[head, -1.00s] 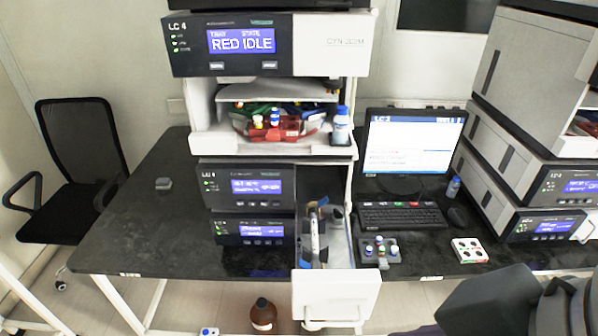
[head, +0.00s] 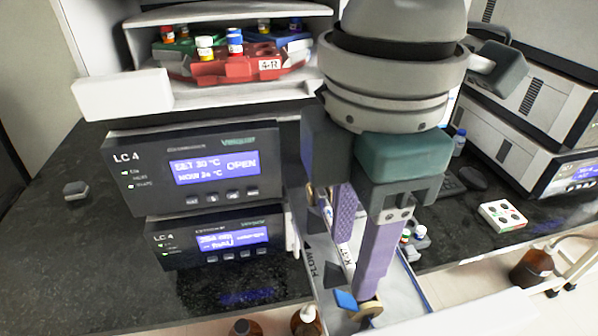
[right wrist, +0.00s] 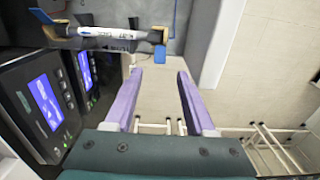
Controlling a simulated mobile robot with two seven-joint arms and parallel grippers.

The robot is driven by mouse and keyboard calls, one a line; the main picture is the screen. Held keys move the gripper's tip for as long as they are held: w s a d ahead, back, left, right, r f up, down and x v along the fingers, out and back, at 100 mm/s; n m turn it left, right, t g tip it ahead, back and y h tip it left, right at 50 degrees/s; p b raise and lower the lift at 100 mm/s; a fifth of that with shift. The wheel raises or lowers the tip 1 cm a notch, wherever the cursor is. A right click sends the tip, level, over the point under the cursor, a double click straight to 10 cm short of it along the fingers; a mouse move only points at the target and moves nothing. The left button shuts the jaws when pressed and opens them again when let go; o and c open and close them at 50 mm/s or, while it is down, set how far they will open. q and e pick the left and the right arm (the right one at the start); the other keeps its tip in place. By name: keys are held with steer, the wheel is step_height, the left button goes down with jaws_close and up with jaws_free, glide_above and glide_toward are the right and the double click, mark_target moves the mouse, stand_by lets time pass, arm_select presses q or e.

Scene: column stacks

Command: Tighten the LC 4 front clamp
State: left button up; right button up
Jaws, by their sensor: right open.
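The LC 4 column compartment is open, its drawer (head: 409,322) pulled out. In the right wrist view a white column (right wrist: 100,32) lies between two tan clamps. One clamp has a blue lever (right wrist: 40,15) at the left. The front clamp (head: 371,307), with its blue lever (head: 345,299), is at the drawer's front end; that lever also shows in the right wrist view (right wrist: 160,55). My right gripper (head: 355,266) is open and empty, its purple fingers pointing down over the drawer. In the right wrist view the front lever appears just beyond the gap between the fingertips, apparently untouched. My fingers hide most of the column in the head view.
A tray of vials (head: 235,62) sits in the open bay above. A white vial block (head: 502,216) stands on the bench at right, near the mouse (head: 472,178). Brown bottles (head: 532,266) stand below the bench edge. The bench at left is mostly clear.

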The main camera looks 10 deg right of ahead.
mark_target(342, 299)
step_height(342, 299, down, 8)
steer(key=shift+r, duration=0.25)
jaws_close()
stand_by(0.4)
